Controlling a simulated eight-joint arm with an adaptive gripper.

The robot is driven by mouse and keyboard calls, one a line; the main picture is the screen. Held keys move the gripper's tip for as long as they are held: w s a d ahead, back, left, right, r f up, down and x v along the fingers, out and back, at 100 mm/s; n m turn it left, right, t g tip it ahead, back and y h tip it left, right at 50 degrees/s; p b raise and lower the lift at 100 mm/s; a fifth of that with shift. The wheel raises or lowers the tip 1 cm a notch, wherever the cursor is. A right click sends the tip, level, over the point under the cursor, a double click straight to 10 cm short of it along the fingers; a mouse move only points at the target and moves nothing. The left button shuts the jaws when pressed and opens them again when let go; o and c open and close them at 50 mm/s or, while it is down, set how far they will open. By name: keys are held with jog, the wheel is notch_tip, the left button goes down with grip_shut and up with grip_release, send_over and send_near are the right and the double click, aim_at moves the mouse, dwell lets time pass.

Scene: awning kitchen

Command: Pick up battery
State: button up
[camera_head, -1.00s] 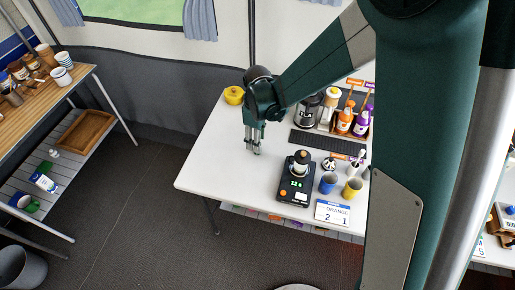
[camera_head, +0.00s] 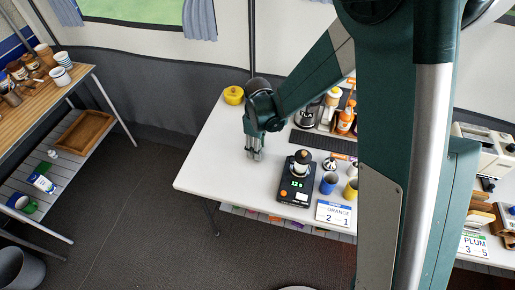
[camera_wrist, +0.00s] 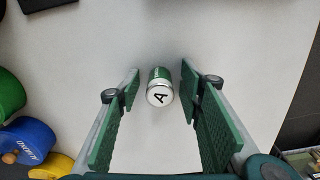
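The battery (camera_wrist: 160,87) is a short green cylinder with a pale end marked "A", on the white table in the wrist view. My gripper (camera_wrist: 160,82) is open, with one green-padded finger on each side of the battery. A gap shows between each finger and the battery. In the head view my gripper (camera_head: 254,152) points down over the left part of the white table (camera_head: 215,172). I cannot make out the battery there.
A black scale (camera_head: 297,180) with a small object on it stands right of my gripper, near a blue cup (camera_head: 328,183). A black keyboard (camera_head: 322,142) and a yellow pot (camera_head: 233,95) are further back. The table's left end is clear.

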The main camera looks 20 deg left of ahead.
jog(key=c, duration=1.1)
jog(key=shift+o, duration=0.2)
jog(key=shift+r, duration=0.15)
jog(key=shift+r+p, duration=1.05)
jog(key=shift+r, duration=3.85)
